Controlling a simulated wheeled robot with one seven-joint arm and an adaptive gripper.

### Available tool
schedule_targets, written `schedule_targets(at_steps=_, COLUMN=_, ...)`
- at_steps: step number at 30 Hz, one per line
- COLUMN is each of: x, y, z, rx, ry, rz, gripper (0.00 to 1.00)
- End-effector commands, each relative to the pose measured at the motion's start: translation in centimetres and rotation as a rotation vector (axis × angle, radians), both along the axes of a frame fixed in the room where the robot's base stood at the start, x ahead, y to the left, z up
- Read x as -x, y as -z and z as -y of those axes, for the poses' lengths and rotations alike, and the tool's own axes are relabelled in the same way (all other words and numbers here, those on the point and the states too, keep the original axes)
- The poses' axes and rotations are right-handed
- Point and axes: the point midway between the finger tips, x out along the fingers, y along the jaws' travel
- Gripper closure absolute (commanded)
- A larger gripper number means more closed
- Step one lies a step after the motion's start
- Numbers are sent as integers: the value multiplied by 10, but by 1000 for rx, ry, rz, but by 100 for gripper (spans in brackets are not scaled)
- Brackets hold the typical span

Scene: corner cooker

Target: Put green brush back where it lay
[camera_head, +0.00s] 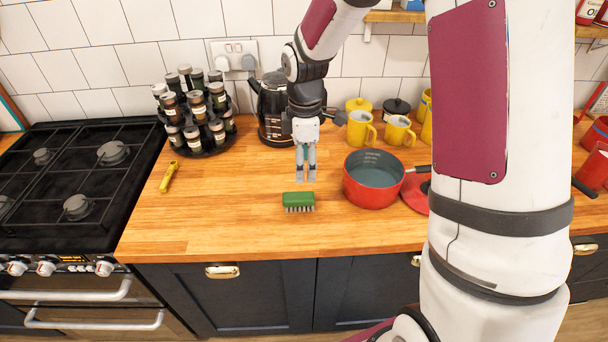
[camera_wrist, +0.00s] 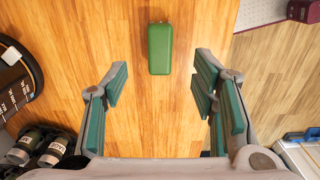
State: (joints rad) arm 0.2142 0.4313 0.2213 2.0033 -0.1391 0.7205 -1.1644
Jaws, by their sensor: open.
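The green brush (camera_head: 298,200) lies on the wooden worktop with its green back up and its grey bristles down. It is left of the red pot and close to the worktop's front edge. My gripper (camera_head: 306,178) points down just above and behind the brush in the head view. In the wrist view, my gripper (camera_wrist: 160,92) is open and empty, with its fingers wide apart. There the brush (camera_wrist: 160,48) lies beyond the fingertips, roughly centred between them, and nothing touches it.
A red pot (camera_head: 373,188) stands right of the brush, with a red lid (camera_head: 414,196) beside it. Yellow mugs (camera_head: 360,134) stand at the back. Worktop left of the brush is clear.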

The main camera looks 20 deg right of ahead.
Motion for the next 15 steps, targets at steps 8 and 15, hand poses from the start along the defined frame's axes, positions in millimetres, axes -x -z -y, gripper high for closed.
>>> schedule_targets(at_steps=8, x=12, y=-40, z=0, rx=19, ry=88, rz=41, gripper=47)
schedule_targets(at_steps=15, x=61, y=-119, z=-2, rx=28, ry=394, rz=170, gripper=47)
